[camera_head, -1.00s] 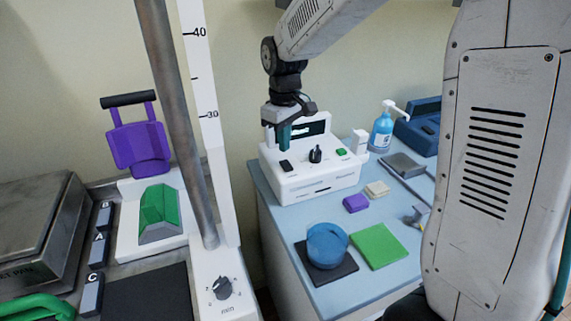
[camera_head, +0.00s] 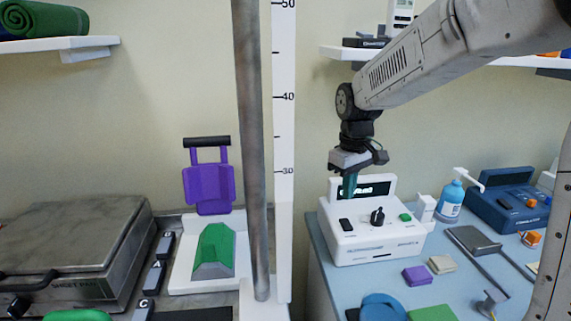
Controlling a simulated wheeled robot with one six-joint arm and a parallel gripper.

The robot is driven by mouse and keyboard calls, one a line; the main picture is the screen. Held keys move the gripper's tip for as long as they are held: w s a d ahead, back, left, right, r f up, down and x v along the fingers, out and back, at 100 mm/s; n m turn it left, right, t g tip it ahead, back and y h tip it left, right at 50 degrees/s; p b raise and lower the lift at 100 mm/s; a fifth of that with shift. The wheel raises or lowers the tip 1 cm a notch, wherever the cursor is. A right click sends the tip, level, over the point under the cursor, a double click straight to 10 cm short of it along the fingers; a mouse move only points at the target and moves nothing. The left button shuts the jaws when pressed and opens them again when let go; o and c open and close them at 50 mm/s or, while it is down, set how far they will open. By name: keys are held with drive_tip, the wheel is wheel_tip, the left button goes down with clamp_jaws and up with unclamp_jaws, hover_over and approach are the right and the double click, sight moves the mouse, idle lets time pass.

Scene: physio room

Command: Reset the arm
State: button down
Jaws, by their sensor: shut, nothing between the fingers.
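My gripper (camera_head: 350,186) hangs from my arm at the right of the view, fingers pointing down. It is shut and empty. Its teal fingertips are in front of the dark display of a white device (camera_head: 362,236) on the blue table. The fingers look close to the top of the device; I cannot tell whether they touch it. The device has a black switch, a black knob and a green button on its sloped face.
A metal post (camera_head: 253,150) and a white scale board stand left of my gripper. A blue pump bottle (camera_head: 451,198) and a dark blue case (camera_head: 508,199) stand right of the device. A purple block (camera_head: 416,275) lies in front. Wall shelves (camera_head: 60,50) are above.

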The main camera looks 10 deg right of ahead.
drive_tip(key=shift+m+g, duration=0.5)
drive_tip(key=shift+m, duration=0.3)
drive_tip(key=s, duration=0.2)
drive_tip(key=s+f, duration=0.1)
drive_tip(key=s, duration=0.1)
drive_tip(key=shift+s+d, duration=0.2)
drive_tip(key=shift+s, duration=0.05)
drive_tip(key=s+d+r+m+t, duration=0.1)
drive_tip(key=s+r+m, duration=0.1)
drive_tip(key=s, duration=1)
drive_tip(key=s+d+r+m+t, duration=0.1)
drive_tip(key=s+r+m, duration=0.1)
drive_tip(key=s, duration=1.1)
drive_tip(key=shift+s+d+r, duration=0.25)
drive_tip(key=shift+d+r, duration=0.1)
drive_tip(key=shift+r, duration=0.35)
